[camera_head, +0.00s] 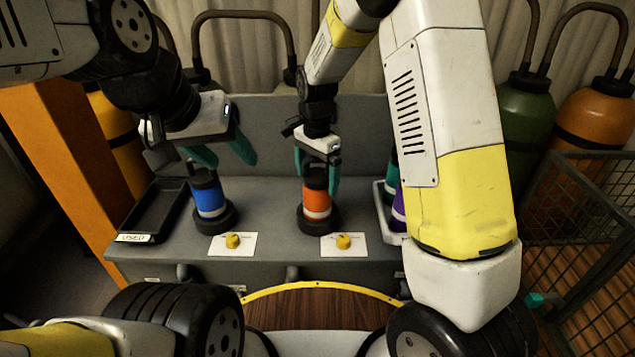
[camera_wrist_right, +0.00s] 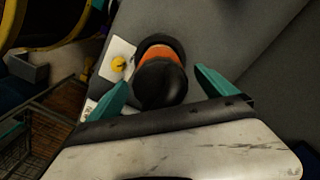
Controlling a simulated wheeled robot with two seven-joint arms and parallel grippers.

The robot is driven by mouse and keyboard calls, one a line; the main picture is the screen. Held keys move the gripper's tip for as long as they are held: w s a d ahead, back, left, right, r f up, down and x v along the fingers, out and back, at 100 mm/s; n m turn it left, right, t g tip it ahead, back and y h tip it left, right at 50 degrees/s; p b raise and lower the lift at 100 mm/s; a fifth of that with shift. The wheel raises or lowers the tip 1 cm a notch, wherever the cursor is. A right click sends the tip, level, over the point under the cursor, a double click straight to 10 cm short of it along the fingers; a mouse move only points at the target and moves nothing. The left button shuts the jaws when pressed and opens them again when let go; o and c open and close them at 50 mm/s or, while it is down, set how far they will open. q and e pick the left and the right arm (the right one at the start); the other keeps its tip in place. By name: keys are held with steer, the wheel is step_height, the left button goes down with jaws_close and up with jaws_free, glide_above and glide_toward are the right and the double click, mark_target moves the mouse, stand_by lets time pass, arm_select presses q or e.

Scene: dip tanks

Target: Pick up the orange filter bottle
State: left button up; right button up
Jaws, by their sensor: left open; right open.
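The orange filter bottle (camera_head: 316,199) stands upright in a dark round base on the grey bench, with a dark cap. My right gripper (camera_head: 317,172) is above it, its teal fingers open on either side of the bottle's upper part. In the right wrist view, the orange bottle (camera_wrist_right: 161,79) shows its dark cap between the two open fingers of my right gripper (camera_wrist_right: 158,88). A gap shows on each side. My left gripper (camera_head: 222,158) is open above and beside the blue bottle (camera_head: 209,197), with no object visible in its fingers.
A black tray labelled USED (camera_head: 153,213) lies at the bench's left. Cards with yellow knobs (camera_head: 232,242) lie before the bases. A light tray (camera_head: 384,211) with purple and green bottles is partly hidden behind my right arm. A wire cage (camera_head: 590,220) stands at right.

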steer(key=shift+f, duration=0.65)
jaws_close()
steer(key=shift+r, duration=0.1)
